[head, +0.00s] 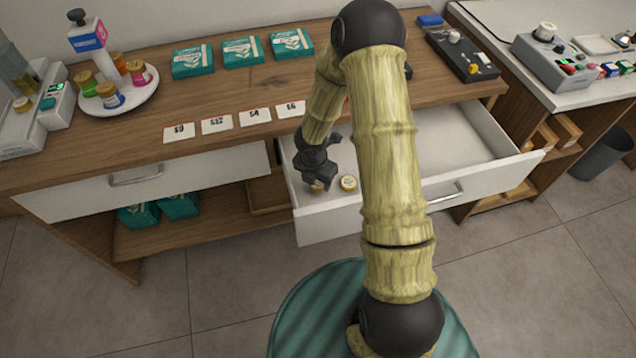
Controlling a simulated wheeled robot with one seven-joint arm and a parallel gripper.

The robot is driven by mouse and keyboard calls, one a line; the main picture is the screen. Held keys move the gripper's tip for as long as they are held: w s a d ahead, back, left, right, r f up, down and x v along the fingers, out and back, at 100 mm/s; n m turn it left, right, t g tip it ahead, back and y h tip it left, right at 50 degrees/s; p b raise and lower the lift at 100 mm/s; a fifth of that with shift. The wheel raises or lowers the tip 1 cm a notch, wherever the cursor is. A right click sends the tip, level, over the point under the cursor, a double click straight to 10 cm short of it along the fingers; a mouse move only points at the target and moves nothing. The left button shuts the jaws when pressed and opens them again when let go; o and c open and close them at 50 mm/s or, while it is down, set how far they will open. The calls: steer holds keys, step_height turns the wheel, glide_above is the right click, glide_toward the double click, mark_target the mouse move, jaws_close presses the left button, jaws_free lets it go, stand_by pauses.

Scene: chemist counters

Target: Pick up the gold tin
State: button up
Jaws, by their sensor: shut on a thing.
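My gripper (316,178) reaches down into the front left part of an open white drawer (325,222). It is shut on a small gold tin (317,188), which is mostly hidden under the fingers. A second small gold tin with a pale lid (348,183) stands in the drawer just right of my gripper. I cannot tell whether the held tin touches the drawer floor.
The wooden counter (120,127) above carries price cards (216,124), teal boxes (243,52) and a round stand (122,102) with coloured jars. A dark device (465,55) sits at the right. The drawer's right part looks empty.

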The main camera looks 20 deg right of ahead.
mark_target(318, 182)
step_height(318, 182, up, 7)
steer(key=shift+f+p, duration=0.15)
steer(key=shift+p, duration=0.85)
steer(key=m, duration=0.1)
steer(key=m+p, duration=0.1)
steer(key=shift+w+d+r+m, duration=0.1)
steer(key=shift+r+m, duration=0.25)
steer(key=shift+m, duration=0.05)
steer(key=m, duration=0.1)
steer(key=m+p, duration=0.1)
steer(key=m, duration=0.2)
steer(key=shift+d+r+g+h, duration=0.2)
steer(key=shift+r+g+h, duration=0.1)
steer(key=shift+r+g, duration=0.1)
steer(key=r+m+p, duration=0.1)
steer(key=m, duration=0.5)
steer(key=m+g+y+p, duration=0.1)
steer(key=m+p, duration=0.1)
steer(key=m, duration=0.5)
steer(key=r+m+g+p, duration=0.1)
steer(key=m+p, duration=0.1)
steer(key=m, duration=0.5)
steer(key=shift+w+a+r+y, duration=0.2)
steer(key=shift+a+r+y, duration=0.05)
steer(key=shift+r+y, duration=0.15)
